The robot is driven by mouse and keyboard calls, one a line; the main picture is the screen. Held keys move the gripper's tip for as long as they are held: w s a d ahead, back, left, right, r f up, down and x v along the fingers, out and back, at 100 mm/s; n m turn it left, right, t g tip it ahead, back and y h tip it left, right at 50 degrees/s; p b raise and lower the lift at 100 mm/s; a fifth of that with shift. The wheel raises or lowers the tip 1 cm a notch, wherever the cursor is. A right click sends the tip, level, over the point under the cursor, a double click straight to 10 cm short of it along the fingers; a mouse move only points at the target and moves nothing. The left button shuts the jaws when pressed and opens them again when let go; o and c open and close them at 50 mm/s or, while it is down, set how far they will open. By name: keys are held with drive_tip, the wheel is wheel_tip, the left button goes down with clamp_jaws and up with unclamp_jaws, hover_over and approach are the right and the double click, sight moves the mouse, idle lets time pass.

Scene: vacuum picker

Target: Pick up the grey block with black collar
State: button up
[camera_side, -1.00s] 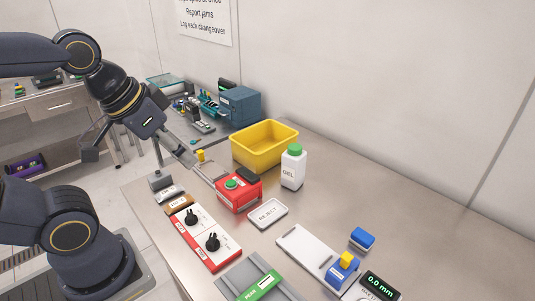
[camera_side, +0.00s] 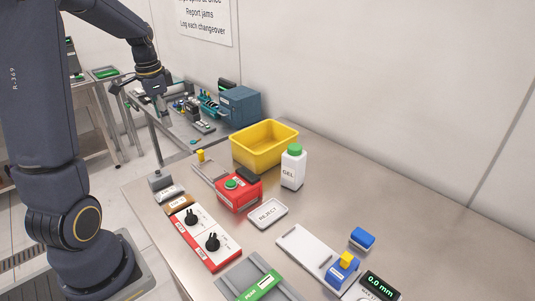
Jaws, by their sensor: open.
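A small grey block (camera_side: 160,182) with a dark top stands at the left edge of the steel table, in the side view. It appears to be the grey block with black collar, but it is too small to be sure of the collar. My gripper (camera_side: 163,112) hangs from my raised arm, above and behind the block in the picture, in front of the rear bench. It is clear of the block. Its fingers are small and dark here; they are open, with nothing seen between them.
Near the block are a white labelled piece (camera_side: 171,192), a brown piece (camera_side: 179,204) and a red-edged knob panel (camera_side: 207,238). A red button box (camera_side: 239,194), yellow bin (camera_side: 264,145), GEL bottle (camera_side: 293,168) and REJECT tray (camera_side: 268,213) stand rightward. The table's back right is clear.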

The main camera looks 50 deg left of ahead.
drive_tip(key=n+g, duration=0.1)
drive_tip(key=n, duration=0.1)
approach(158, 173)
drive_tip(key=shift+h, duration=0.4)
drive_tip(key=f, duration=0.2)
drive_tip(key=a+f, duration=0.1)
drive_tip(key=f, duration=0.2)
drive_tip(key=shift+w, duration=0.1)
drive_tip(key=shift+f, duration=3.15)
drive_tip(key=shift+c, duration=0.4)
drive_tip(key=c, duration=0.9)
drive_tip(key=shift+r, duration=0.2)
